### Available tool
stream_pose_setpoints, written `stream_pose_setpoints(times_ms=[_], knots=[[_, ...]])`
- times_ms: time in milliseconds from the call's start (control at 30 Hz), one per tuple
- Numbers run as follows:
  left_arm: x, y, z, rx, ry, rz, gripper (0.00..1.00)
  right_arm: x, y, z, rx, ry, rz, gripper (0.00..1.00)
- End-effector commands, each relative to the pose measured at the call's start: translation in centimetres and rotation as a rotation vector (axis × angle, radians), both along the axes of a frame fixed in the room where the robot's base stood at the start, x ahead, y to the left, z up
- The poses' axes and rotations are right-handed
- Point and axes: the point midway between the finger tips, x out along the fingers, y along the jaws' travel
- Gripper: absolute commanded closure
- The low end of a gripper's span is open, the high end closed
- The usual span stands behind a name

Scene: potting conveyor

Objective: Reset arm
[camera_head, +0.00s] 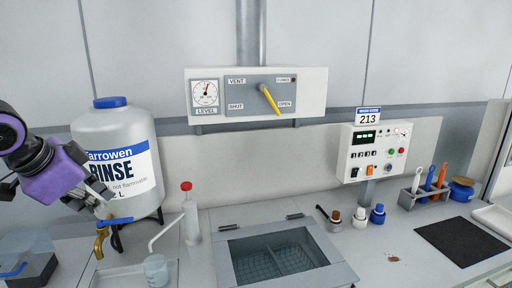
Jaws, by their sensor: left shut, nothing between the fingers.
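My left arm comes in at the left edge with a purple-bodied gripper. My left gripper (90,198) is shut and empty, its dark fingers in front of the lower left part of the big grey rinse jug (140,135). Whether the fingers touch the jug I cannot tell. The jug has a blue cap and a rinse label and stands upright, with a brass tap with a blue lever (101,238) below the fingers. My right gripper is not in view.
A wash bottle (191,222) and small beaker (155,268) stand right of the jug. An open basin (320,238) is set in the worktop. A yellow-lever panel (312,92), a control box (352,152), bottles, a tool rack (408,200) and a black mat (460,240) are further right.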

Motion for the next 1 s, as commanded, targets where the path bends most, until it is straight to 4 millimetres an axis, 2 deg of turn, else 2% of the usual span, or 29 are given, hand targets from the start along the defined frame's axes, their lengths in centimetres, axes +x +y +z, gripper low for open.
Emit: stream_pose_setpoints(times_ms=[33,133,267,300,367,400,500,633,767,867,967,1000], knots=[[0.1,2.5,-1.1,0.006,-0.029,0.029,1.0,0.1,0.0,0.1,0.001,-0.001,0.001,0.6],[-0.1,7.3,-3.8,0.028,-0.09,0.078,1.0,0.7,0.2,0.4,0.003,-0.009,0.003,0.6],[-2.2,13.7,-9.2,0.052,-0.151,0.149,1.0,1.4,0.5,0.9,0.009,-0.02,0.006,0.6],[-3.3,15.4,-11.2,0.056,-0.164,0.171,1.0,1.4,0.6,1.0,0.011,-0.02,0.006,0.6],[-5.3,17.6,-14.5,0.062,-0.181,0.202,1.0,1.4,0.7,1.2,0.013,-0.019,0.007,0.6],[-6.7,18.6,-16.7,0.064,-0.188,0.22,1.0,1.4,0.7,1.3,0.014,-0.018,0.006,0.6],[-10.8,20.1,-22.4,0.062,-0.198,0.259,1.0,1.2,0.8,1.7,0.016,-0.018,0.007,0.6],[-16.6,19.4,-29.5,0.043,-0.2,0.301,1.0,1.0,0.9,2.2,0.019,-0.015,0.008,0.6],[-22.2,15.9,-35.9,0.005,-0.194,0.338,1.0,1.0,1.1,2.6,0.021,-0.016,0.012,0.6],[-26.1,11.7,-39.9,-0.035,-0.19,0.364,1.0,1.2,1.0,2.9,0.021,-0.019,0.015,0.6],[-29.5,6.5,-43.0,-0.087,-0.186,0.395,1.0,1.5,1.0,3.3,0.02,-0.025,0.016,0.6],[-30.6,4.1,-44.0,-0.11,-0.184,0.41,1.0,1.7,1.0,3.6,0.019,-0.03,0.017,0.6]])
